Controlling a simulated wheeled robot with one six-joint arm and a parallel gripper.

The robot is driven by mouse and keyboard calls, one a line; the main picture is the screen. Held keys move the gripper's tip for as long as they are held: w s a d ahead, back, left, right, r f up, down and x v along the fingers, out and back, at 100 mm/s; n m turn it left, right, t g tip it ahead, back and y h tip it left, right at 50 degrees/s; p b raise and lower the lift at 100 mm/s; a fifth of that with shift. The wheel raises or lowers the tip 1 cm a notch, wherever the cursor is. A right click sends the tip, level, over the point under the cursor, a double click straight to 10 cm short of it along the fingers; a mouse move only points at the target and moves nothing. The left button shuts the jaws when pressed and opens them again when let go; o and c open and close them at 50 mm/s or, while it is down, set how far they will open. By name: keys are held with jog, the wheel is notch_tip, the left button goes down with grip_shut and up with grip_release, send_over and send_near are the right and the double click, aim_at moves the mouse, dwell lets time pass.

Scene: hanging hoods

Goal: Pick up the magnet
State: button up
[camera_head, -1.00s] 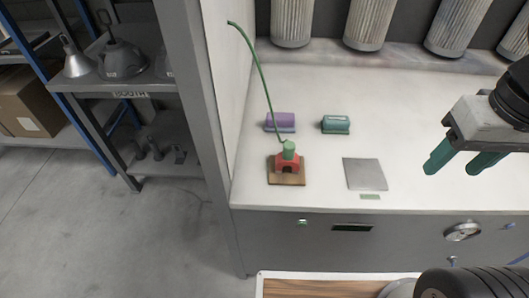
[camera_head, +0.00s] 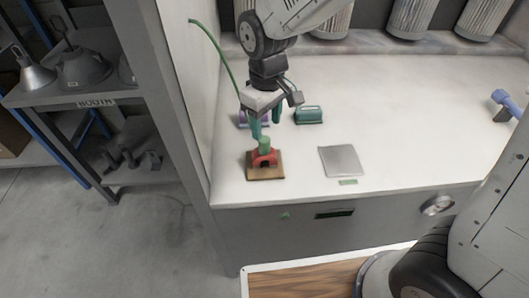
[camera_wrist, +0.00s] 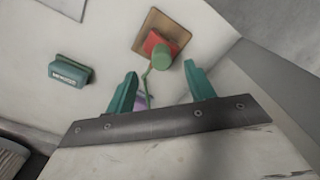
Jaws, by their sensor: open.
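The magnet (camera_head: 262,158) is a red arch-shaped block with a green knob on top. It sits on a brown wooden board (camera_head: 279,172) on the white worktop, and a green cable (camera_head: 226,67) arches away from it. In the wrist view the magnet (camera_wrist: 153,40) lies just beyond the fingertips, with the cable running back between them. My gripper (camera_head: 266,121) is open and empty, pointing down just above and behind the magnet. Its green fingers also show in the wrist view (camera_wrist: 161,80). I cannot tell whether a finger touches the knob.
A teal block (camera_head: 309,115) stands right of my gripper. A purple block (camera_head: 244,119) is partly hidden behind the fingers. A grey plate (camera_head: 341,160) lies to the right of the board. A grey wall panel (camera_head: 180,90) rises at the left. The worktop's right side is mostly clear.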

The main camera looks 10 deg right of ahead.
aim_at(264, 138)
jog(key=f, duration=0.7)
jog(key=shift+w+a+f, duration=0.15)
jog(key=shift+a+f, duration=0.05)
grip_shut()
jog(key=shift+r, duration=0.2)
